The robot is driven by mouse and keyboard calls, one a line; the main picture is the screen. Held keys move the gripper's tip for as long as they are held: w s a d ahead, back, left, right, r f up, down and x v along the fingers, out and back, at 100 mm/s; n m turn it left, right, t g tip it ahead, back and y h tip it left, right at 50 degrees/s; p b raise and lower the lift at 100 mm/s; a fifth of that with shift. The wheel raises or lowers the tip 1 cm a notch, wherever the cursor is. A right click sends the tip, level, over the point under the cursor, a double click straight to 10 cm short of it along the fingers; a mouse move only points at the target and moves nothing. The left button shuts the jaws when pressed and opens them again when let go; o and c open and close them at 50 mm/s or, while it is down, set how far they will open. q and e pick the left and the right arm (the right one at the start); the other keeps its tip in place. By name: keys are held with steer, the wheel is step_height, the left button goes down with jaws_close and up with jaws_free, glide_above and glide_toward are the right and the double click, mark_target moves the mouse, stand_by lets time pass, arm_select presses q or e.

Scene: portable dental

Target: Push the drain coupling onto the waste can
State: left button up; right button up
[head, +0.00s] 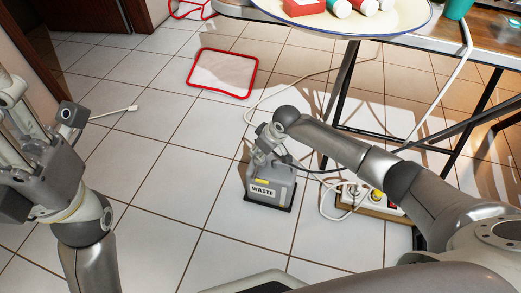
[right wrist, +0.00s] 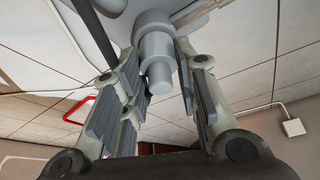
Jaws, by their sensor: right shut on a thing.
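The waste can (head: 270,188), a grey box with a white "WASTE" label and a yellow mark, stands upright on the tiled floor on a dark base. My right gripper (head: 268,140) is at the top of the can, pointing down. In the right wrist view my right gripper (right wrist: 160,90) has its fingers on both sides of a grey stepped cylinder, the drain coupling (right wrist: 156,48). It is shut on it. Whether the coupling is seated on the can is hidden. My left gripper (head: 25,150) is at the left edge, partly cut off, far from the can; its opening is unclear.
A power strip (head: 372,200) with cables lies right of the can. A dark hose (head: 325,170) runs from the can's top to the right. A folding table (head: 340,30) with a tray stands behind. A red-framed panel (head: 222,73) lies behind on the floor. Floor left of the can is clear.

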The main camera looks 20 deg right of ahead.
steer(key=o, duration=1)
steer(key=shift+f, duration=0.1)
steer(key=v, duration=1.2)
steer(key=shift+a, duration=0.1)
